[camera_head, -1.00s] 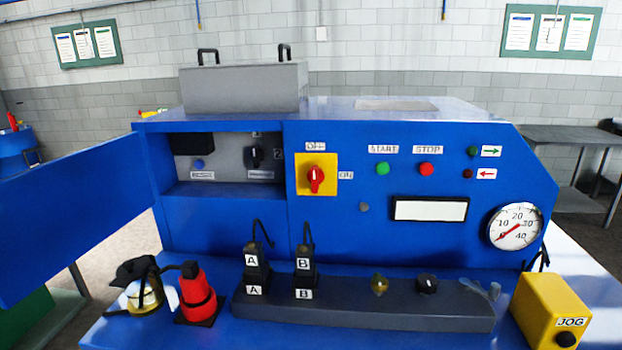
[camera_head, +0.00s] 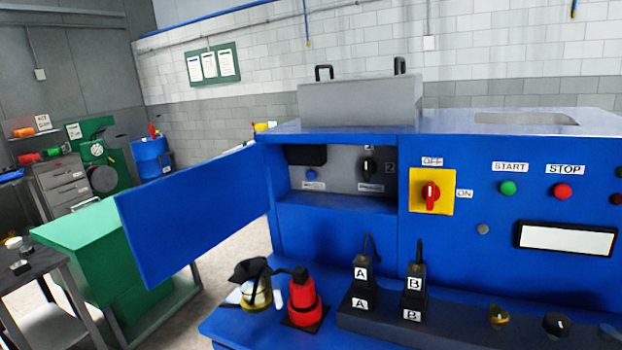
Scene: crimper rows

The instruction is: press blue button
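A small blue button (camera_head: 311,174) sits on the grey panel inside the recessed compartment on the left of the blue machine (camera_head: 336,229). A label is under it, too small to read. The compartment's blue door (camera_head: 195,215) stands swung open to the left, so the button is in plain sight. A black rotary knob (camera_head: 368,168) is to its right on the same panel. My gripper does not show in this view.
A red bottle (camera_head: 304,297) and a clear container with a black top (camera_head: 256,287) stand on the ledge below the compartment. Plugs A (camera_head: 361,280) and B (camera_head: 414,288) stand beside them. A green bench (camera_head: 101,241) is at left.

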